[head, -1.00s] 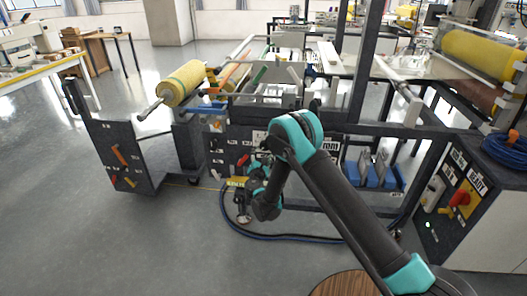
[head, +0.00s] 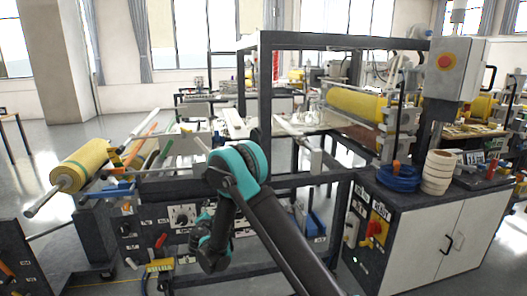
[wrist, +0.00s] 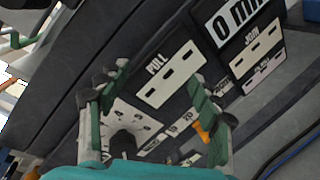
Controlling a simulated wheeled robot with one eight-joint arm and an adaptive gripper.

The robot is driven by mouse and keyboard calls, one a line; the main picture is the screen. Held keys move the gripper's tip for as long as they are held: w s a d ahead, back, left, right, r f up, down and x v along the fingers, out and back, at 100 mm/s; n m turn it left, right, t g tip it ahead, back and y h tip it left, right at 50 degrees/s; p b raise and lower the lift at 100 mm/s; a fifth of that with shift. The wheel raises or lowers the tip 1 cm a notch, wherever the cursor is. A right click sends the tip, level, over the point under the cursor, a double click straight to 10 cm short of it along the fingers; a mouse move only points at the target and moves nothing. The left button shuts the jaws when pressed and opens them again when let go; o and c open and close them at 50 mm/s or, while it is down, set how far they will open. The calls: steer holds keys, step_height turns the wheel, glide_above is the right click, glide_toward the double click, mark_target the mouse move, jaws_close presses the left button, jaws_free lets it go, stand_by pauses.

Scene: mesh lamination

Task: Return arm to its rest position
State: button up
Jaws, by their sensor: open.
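My arm (head: 240,175) is in the head view, bent at a teal elbow, with its teal and black wrist (head: 208,248) hanging low in front of the machine's control panel (head: 182,217). The fingers are not clear there. In the wrist view my gripper (wrist: 155,88) is open, with its green-lined fingers apart and nothing held between them. Behind the fingers is a dark panel with a white PULL label (wrist: 165,78) and a round dial (wrist: 125,142). I cannot tell whether a finger touches the panel.
The laminating machine frame (head: 265,90) stands close behind the arm. A yellow roll (head: 82,163) sticks out at left. A cabinet (head: 425,245) at right carries a blue coil (head: 399,178) and white tape rolls (head: 438,172). Open floor (head: 40,130) lies at far left.

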steer(key=s+d+r+m+g+h, duration=0.2)
steer(key=d+r+m, duration=0.25)
steer(key=d, duration=0.75)
steer(key=s+d+r+m+g+h, duration=0.1)
steer(key=d+r+m+g, duration=0.3)
steer(key=d, duration=0.9)
steer(key=s+d+m+g, duration=0.2)
steer(key=s+d+m, duration=0.6)
steer(key=s+d, duration=0.5)
steer(key=s+d+f+m+g+y, duration=0.1)
steer(key=s+m, duration=0.3)
steer(key=s, duration=0.7)
steer(key=s+d+f+m+g+y, duration=0.1)
steer(key=s+d+f+m+g, duration=0.1)
steer(key=s, duration=1)
steer(key=d+f+m, duration=0.1)
steer(key=d+m, duration=0.1)
steer(key=m, duration=0.1)
steer(key=shift+d+g+y, duration=0.2)
steer(key=shift+g+y, duration=0.2)
